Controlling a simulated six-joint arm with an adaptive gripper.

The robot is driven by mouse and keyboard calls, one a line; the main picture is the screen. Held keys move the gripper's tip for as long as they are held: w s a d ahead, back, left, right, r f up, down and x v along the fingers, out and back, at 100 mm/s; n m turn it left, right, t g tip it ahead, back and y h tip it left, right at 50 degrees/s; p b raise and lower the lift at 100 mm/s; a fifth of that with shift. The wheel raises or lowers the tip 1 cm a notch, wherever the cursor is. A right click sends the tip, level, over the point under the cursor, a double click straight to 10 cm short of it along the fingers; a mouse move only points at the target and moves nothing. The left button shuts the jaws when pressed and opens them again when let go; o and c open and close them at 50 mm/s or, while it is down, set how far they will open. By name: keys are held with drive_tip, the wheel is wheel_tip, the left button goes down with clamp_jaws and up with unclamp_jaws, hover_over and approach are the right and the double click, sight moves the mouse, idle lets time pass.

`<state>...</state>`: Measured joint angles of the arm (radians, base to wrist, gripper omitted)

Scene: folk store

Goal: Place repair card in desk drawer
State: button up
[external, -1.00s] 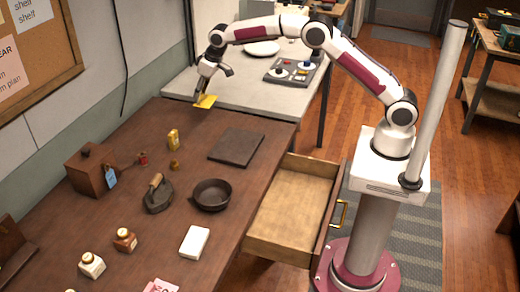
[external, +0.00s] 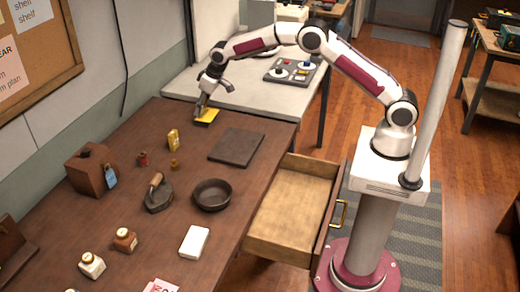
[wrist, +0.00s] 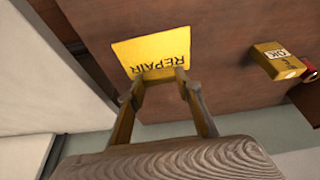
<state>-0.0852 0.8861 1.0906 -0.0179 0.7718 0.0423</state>
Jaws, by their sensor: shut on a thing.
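The yellow repair card (external: 208,117) is at the far end of the brown desk. In the wrist view the card (wrist: 150,50) shows the word REPAIR, with its near edge at my fingertips. My gripper (external: 201,108) points down and is shut on that edge; its two fingers also show in the wrist view (wrist: 156,80). I cannot tell whether the card touches the desk top. The desk drawer (external: 285,205) is pulled open at the desk's right side, and its visible inside is empty.
Between card and drawer lies a dark flat square (external: 237,146). A black pan (external: 211,194), an iron (external: 158,195), a yellow box (external: 173,139), a wooden box (external: 88,170) and a white block (external: 194,242) stand on the desk. A grey table (external: 240,98) adjoins its far end.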

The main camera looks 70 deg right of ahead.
sight(200, 111)
drive_tip(key=shift+f, duration=1.5)
drive_tip(key=shift+f, duration=0.2)
drive_tip(key=o, duration=0.9)
drive_tip(key=shift+c, duration=0.2)
drive_tip(key=shift+s+r, duration=0.1)
drive_tip(key=shift+r, duration=0.05)
drive_tip(key=shift+v, duration=3.75)
